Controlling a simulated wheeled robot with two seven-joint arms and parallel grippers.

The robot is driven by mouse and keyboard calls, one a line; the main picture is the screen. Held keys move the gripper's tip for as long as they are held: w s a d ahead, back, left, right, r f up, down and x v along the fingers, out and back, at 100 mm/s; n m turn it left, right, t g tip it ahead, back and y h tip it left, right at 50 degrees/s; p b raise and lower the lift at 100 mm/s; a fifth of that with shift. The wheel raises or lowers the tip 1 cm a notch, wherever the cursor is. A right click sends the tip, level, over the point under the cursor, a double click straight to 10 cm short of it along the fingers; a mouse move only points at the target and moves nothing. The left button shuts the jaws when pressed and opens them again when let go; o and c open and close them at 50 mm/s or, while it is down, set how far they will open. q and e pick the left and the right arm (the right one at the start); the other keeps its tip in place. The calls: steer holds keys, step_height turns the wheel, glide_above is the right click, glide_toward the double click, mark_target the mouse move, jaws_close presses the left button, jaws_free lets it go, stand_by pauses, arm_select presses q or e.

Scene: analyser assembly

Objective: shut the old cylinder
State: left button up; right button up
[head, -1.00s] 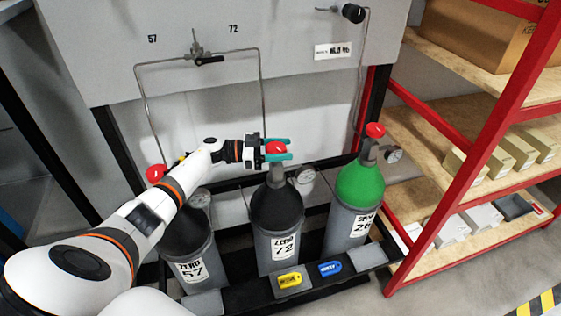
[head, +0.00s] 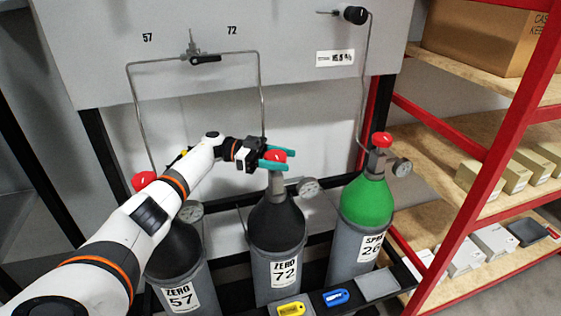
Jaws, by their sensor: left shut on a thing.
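Three cylinders stand in a row in a black rack. The black-shouldered cylinder labelled ZERO 57 (head: 178,262) is at the left, partly behind my left arm, with a red valve knob (head: 143,181). The black-shouldered cylinder labelled ZERO 72 (head: 277,235) is in the middle, with its own red knob (head: 277,155). My left gripper (head: 277,159) has its teal fingers on either side of the ZERO 72 knob and is shut on it. The frames do not mark which cylinder is the old one. My right gripper is not in view.
A green-shouldered cylinder (head: 366,205) with a red knob stands at the right. A changeover lever (head: 206,59) on the grey panel sits between marks 57 and 72. Yellow (head: 291,309) and blue (head: 336,297) tags lie on the front ledge. A red-framed shelf (head: 470,205) bounds the right.

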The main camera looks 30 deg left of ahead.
mark_target(281, 155)
arm_select(q)
steer(key=o, duration=1)
steer(key=shift+c, duration=0.2)
step_height(281, 155, up, 10)
